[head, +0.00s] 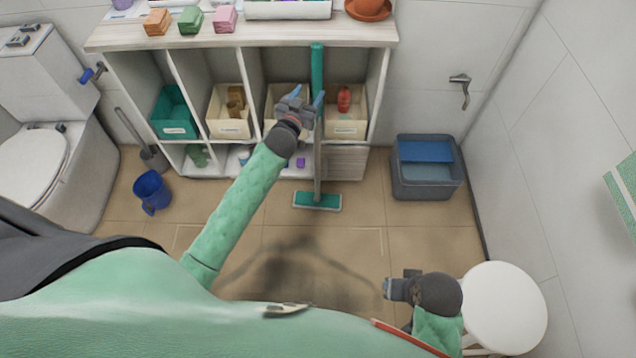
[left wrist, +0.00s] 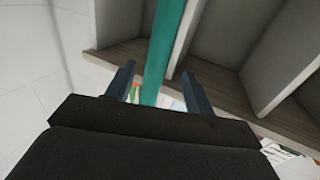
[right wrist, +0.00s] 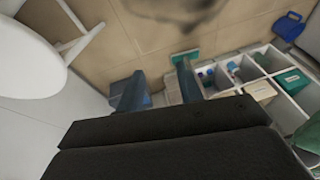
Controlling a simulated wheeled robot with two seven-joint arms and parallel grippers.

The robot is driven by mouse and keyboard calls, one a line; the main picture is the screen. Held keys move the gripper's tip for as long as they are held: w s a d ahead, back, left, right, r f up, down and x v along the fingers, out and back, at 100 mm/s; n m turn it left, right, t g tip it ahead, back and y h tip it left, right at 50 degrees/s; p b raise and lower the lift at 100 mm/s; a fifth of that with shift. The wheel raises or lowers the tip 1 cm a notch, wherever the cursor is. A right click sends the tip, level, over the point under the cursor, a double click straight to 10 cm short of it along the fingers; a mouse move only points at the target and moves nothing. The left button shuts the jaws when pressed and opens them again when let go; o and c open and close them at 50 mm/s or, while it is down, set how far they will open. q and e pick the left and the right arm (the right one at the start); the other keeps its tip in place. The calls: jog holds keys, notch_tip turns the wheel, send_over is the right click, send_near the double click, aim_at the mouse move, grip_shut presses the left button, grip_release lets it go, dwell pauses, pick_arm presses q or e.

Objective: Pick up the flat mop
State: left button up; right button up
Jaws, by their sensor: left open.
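The flat mop (head: 317,201) stands upright against the front of the shelf unit, with its teal flat head on the floor and its grey pole rising to a teal upper handle. In the left wrist view the teal handle (left wrist: 165,45) runs up between the finger tips. My left gripper (head: 305,99) is open at the pole, its blue fingers on either side of it; whether they touch it I cannot tell. My right gripper (head: 388,289) is low at the right, away from the mop; its fingers (right wrist: 158,90) are apart and empty in the right wrist view.
The shelf unit (head: 240,36) holds bins and boxes behind the mop. A blue bucket (head: 151,188) and toilet (head: 35,160) are at left. A grey tub (head: 428,186) and white stool (head: 505,305) are at right. The tiled floor before the mop is clear.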

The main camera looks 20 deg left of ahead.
aim_at(315, 88)
pick_arm(q)
jog(key=w, duration=0.1)
jog(key=w+p, duration=0.1)
jog(key=w, duration=0.1)
jog(key=w+f, duration=0.1)
jog(key=w, duration=0.1)
jog(key=shift+w+d, duration=0.25)
jog(key=shift+d, duration=0.15)
jog(key=shift+w+f, duration=0.1)
jog(key=shift+w, duration=0.2)
grip_shut()
pick_arm(e)
jog(key=shift+s+d+r+g+h, duration=0.15)
jog(key=shift+s+d+r, duration=0.2)
jog(key=shift+d+r, duration=0.25)
jog(key=shift+s+d+r+g+h, duration=0.15)
jog(key=shift+s+d+r, duration=0.15)
jog(key=shift+d+r, duration=0.25)
